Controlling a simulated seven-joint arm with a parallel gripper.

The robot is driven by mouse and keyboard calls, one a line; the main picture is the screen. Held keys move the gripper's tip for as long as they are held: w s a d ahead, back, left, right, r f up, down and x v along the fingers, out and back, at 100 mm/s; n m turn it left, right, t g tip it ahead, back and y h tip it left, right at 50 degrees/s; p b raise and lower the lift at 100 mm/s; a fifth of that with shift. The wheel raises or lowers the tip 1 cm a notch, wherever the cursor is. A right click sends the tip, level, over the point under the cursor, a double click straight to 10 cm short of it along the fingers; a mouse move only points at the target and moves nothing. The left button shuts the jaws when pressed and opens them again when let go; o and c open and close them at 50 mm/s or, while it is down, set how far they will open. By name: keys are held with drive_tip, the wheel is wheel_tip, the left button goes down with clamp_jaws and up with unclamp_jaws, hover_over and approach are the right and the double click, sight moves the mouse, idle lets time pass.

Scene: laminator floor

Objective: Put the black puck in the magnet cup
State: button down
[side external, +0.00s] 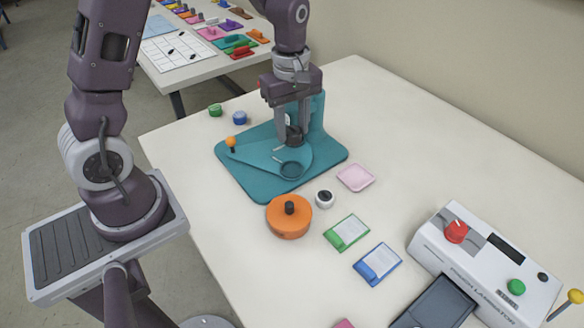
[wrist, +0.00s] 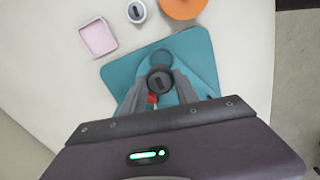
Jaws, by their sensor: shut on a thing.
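My gripper (side external: 291,130) is above the teal fixture (side external: 238,178), fingers pointing down. It is shut on the black puck (side external: 296,138), which also shows between the fingertips in the wrist view (wrist: 160,80). A round dark cup (side external: 291,169), probably the magnet cup, sits on the front part of the fixture. In the wrist view it shows as a dark ring (wrist: 162,56) just beyond the puck. The puck looks held behind the cup and apart from it; its exact height is hard to tell.
The fixture has an upright teal back (side external: 317,115) and an orange-knobbed lever (side external: 229,142). In front stand an orange disc (side external: 288,222), a small white pot (side external: 324,198) and a pink tray (side external: 356,178). A white laminator (side external: 480,262) is at right. Green and blue pots (side external: 239,118) stand at left.

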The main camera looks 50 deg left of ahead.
sight(292, 170)
wheel_tip(292, 170, down, 10)
drive_tip(key=shift+s+r, duration=0.1)
drive_tip(key=shift+r, duration=0.1)
drive_tip(key=shift+f, duration=0.15)
drive_tip(key=c, duration=0.9)
unclamp_jaws()
wheel_tip(292, 170, up, 12)
drive_tip(key=shift+r, duration=0.1)
drive_tip(key=s+d+r+m+t, duration=0.35)
drive_tip(key=s+r+m, duration=0.45)
drive_tip(key=s+r, duration=0.3)
drive_tip(key=s+r+m, duration=0.1)
drive_tip(key=s+m, duration=0.1)
drive_tip(key=s, duration=0.1)
drive_tip(key=s+d+r+m+t, duration=0.1)
drive_tip(key=s+m, duration=0.2)
drive_tip(key=s+r+m+t, duration=0.1)
drive_tip(key=s+m, duration=0.1)
drive_tip(key=m, duration=0.1)
drive_tip(key=shift+s+d, duration=0.35)
drive_tip(key=shift+s, duration=0.05)
